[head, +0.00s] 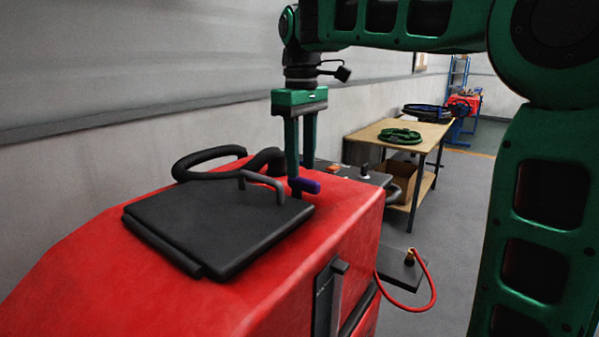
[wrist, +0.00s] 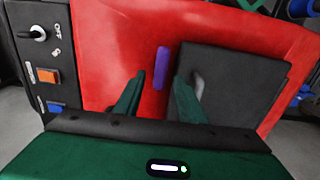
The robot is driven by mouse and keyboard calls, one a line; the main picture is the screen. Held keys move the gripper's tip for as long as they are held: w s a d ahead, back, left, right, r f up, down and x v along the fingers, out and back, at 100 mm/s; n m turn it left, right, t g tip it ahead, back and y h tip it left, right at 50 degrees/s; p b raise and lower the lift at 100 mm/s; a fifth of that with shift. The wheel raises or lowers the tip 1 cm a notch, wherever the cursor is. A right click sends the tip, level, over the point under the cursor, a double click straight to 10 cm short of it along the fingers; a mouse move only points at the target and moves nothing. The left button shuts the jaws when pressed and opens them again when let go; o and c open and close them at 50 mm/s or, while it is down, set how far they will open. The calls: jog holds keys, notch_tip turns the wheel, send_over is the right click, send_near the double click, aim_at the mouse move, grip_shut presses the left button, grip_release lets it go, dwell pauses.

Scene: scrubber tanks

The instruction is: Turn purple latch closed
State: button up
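The purple latch (head: 305,186) sits on top of the red tank at the right edge of the black lid (head: 220,225). In the wrist view the purple latch (wrist: 161,68) stands lengthwise, beside the black lid (wrist: 225,90) and apart from its edge. My gripper (head: 301,178) points down at the latch, with its two green fingers spread. In the wrist view my gripper (wrist: 157,90) is open, with the latch seen in the gap between the fingertips. I cannot tell whether a finger touches it.
A grey handle (head: 263,185) rises from the lid, and a black hose (head: 215,160) loops behind it. A control panel with a knob (wrist: 38,33), an orange switch (wrist: 47,76) and a blue switch lies beside the red tank (head: 110,270). A wooden table (head: 430,130) stands farther back.

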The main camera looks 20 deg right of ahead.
aim_at(304, 184)
jog(key=shift+f, duration=1.35)
jog(key=shift+c, duration=0.3)
grip_shut()
